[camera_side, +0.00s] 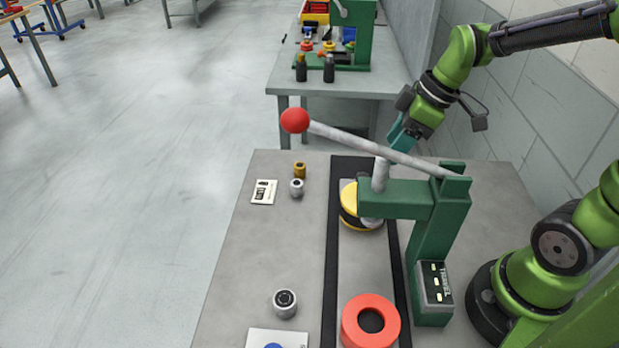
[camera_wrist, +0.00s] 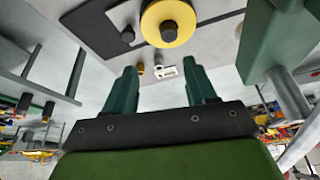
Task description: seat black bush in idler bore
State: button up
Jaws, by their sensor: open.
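The yellow idler (camera_wrist: 152,22) lies flat in the wrist view. A dark round piece (camera_wrist: 169,32), which looks like the black bush, stands at its centre; I cannot tell how deep it sits in the bore. In the side view the idler (camera_side: 349,196) rests on the grey track, with its centre hidden by the press. My gripper (camera_side: 401,138) is above and behind the idler, beside the press lever. Its teal fingers are apart and empty in the wrist view (camera_wrist: 161,68).
The green press (camera_side: 433,225) and its red-knobbed lever (camera_side: 340,135) stand over the idler. A red ring (camera_side: 392,324) sits nearer on the track. A brass bush (camera_side: 300,170), a grey bush (camera_side: 297,187) and another grey bush (camera_side: 285,303) stand at left, near cards (camera_side: 263,192).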

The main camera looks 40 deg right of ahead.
jog(key=s+a+r+m+t, duration=0.2)
jog(key=s+r+m, duration=0.4)
jog(key=m, duration=0.4)
jog(key=shift+s+a+r+m+t+h, duration=0.15)
jog(key=shift+s+m+t+h, duration=0.2)
jog(key=shift+s+t, duration=0.35)
